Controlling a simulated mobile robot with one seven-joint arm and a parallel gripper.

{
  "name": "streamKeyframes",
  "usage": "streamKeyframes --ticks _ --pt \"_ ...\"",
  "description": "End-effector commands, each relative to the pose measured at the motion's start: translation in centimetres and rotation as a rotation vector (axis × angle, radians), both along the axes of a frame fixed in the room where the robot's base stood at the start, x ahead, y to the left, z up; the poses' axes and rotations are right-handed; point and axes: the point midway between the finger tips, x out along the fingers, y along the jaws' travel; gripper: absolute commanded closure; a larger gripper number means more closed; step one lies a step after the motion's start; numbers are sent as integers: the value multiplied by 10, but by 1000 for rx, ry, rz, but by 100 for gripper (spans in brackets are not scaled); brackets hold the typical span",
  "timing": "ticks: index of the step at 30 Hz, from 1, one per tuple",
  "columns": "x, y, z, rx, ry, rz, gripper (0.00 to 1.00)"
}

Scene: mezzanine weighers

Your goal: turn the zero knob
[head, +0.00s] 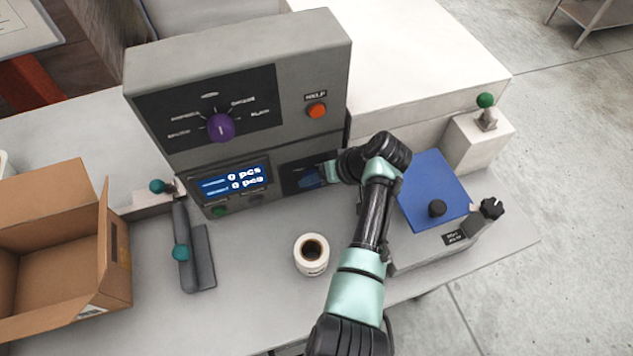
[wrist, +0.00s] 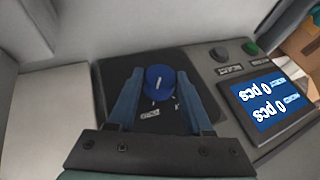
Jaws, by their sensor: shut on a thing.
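A round blue knob (wrist: 160,86) with a white pointer line stands on a dark panel, its small labels too fine to read. I take it as the zero knob. My gripper (wrist: 159,94) has one blue finger on each side of the knob and is shut on it. In the head view my gripper (head: 316,176) reaches the dark panel right of the display, and the knob is hard to tell from the fingers there. The display (head: 236,182) reads 0 pcs on both lines.
A purple knob (head: 220,127) and an orange button (head: 317,110) are on the upper panel. A white cup (head: 312,256) of dark liquid stands left of my arm. A blue plate (head: 424,182) lies to the right, an open cardboard box (head: 62,290) at left.

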Motion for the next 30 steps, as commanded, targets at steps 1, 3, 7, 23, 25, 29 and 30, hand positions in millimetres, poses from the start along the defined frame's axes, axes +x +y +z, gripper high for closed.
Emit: streamKeyframes --ticks 1,3,7,23,25,29,30 --pt "1 0 -1 10 1 -1 100" --pt "0 0 0 18 4 0 100" --pt "0 0 0 25 7 0 100" --pt "0 0 0 24 9 0 20" --pt "0 0 0 24 9 0 20" --pt "0 0 0 23 9 -1 20" --pt "0 -1 0 24 8 -1 20"
